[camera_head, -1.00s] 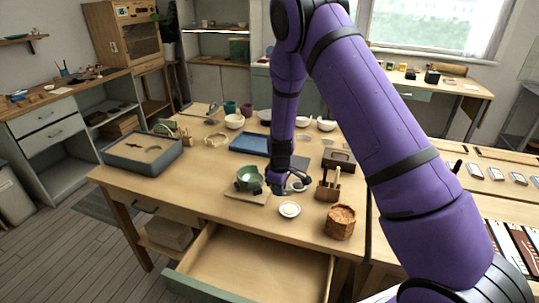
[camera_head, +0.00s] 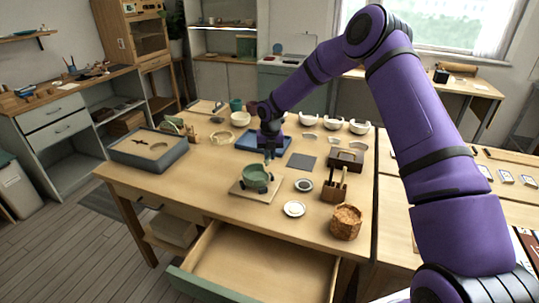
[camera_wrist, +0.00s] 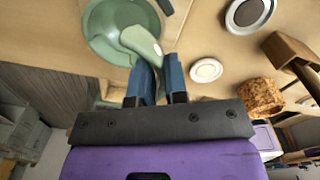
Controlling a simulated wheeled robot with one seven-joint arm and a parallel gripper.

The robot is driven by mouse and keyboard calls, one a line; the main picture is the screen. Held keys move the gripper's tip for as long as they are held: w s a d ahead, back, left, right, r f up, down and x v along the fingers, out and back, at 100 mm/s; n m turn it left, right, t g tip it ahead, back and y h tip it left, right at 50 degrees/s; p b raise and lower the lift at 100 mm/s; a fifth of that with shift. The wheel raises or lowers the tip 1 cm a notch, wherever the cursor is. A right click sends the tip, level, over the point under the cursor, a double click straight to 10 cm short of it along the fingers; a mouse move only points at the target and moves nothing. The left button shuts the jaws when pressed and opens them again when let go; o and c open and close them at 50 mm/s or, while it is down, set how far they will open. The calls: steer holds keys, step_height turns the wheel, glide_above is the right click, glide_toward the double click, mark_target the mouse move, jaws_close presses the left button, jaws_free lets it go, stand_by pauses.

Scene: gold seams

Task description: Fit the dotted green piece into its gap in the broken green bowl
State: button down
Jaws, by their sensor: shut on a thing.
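The broken green bowl (camera_head: 256,179) sits on a light board (camera_head: 239,188) near the middle of the table, with dark supports at its side. It also shows at the top of the wrist view (camera_wrist: 104,36). My gripper (camera_head: 269,156) is just above and behind the bowl in the head view. In the wrist view its blue fingers (camera_wrist: 158,72) are shut on a pale green piece (camera_wrist: 141,42), which overlaps the bowl's near right rim in the picture. Dots on the piece are not discernible. I cannot tell whether piece and bowl touch. The gap is not clearly visible.
A round dish with a dark centre (camera_head: 303,185) and a white dish (camera_head: 294,209) lie right of the bowl. A wooden tool holder (camera_head: 334,192) and cork-like pot (camera_head: 346,222) stand farther right. A blue tray (camera_head: 252,142) lies behind. The front drawer (camera_head: 262,262) is open.

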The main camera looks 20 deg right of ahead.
mark_target(269, 177)
steer(key=shift+f, duration=3.35)
steer(key=shift+f, duration=0.55)
stand_by(2.5)
steer(key=c, duration=0.6)
jaws_free()
steer(key=shift+r, duration=0.1)
